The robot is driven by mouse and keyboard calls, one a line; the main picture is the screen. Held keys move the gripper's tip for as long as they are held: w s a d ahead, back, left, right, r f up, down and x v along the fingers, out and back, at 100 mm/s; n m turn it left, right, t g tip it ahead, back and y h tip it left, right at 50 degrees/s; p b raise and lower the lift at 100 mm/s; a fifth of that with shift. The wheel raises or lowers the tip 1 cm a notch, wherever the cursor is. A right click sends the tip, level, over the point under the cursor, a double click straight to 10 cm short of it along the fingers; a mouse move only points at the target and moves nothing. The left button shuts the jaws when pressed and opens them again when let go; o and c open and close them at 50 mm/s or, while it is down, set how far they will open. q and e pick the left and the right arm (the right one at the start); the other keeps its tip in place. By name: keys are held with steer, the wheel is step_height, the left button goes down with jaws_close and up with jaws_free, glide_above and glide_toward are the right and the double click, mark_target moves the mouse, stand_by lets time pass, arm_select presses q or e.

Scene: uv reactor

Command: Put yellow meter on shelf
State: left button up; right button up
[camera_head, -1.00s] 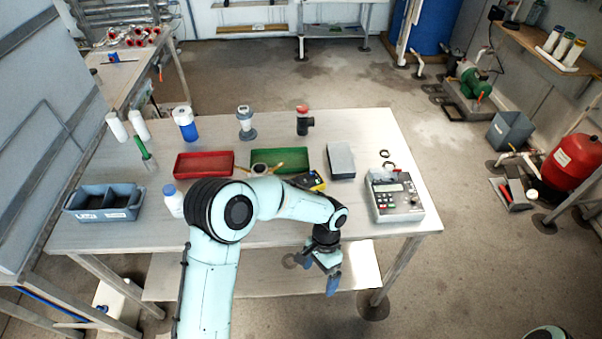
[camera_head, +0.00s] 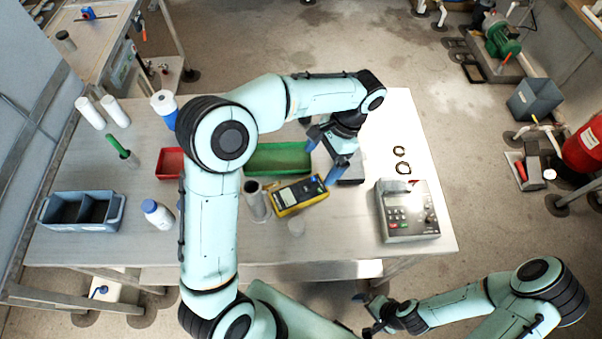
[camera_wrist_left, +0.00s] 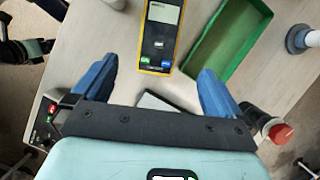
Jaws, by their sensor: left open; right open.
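The yellow meter (camera_head: 299,194), with a dark face, lies on the table just in front of the green tray (camera_head: 280,160). It also shows in the left wrist view (camera_wrist_left: 160,38), beyond the fingertips and lined up between them. My left gripper (camera_head: 327,152) is open and empty above the table, behind and right of the meter, over a grey box (camera_head: 351,172). My right gripper (camera_head: 366,313) is open and empty off the table's front edge. A strip of the lower shelf (camera_head: 262,272) shows under the table front. A wall shelf corner (camera_head: 588,12) shows at top right.
A grey control box (camera_head: 408,211) sits at the table's right. A white bottle (camera_head: 157,214) and blue bin (camera_head: 82,210) stand left. My left arm covers part of the red tray (camera_head: 170,163).

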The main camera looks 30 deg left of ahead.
arm_select(q)
steer(key=b, duration=0.1)
glide_above(300, 191)
steer(key=w+d, duration=0.2)
steer(key=f, duration=0.7)
steer(key=shift+s, duration=0.2)
steer(key=shift+a+f, duration=0.2)
steer(key=shift+f, duration=0.2)
steer(key=x, duration=0.4)
steer(key=shift+s+a+f, duration=0.1)
steer(key=shift+a+f, duration=0.1)
steer(key=shift+f, duration=0.1)
steer(key=c, duration=1.1)
arm_select(e)
steer(key=shift+s+f, duration=1.05)
steer(key=shift+s, duration=0.05)
arm_select(q)
steer(key=shift+r, duration=0.1)
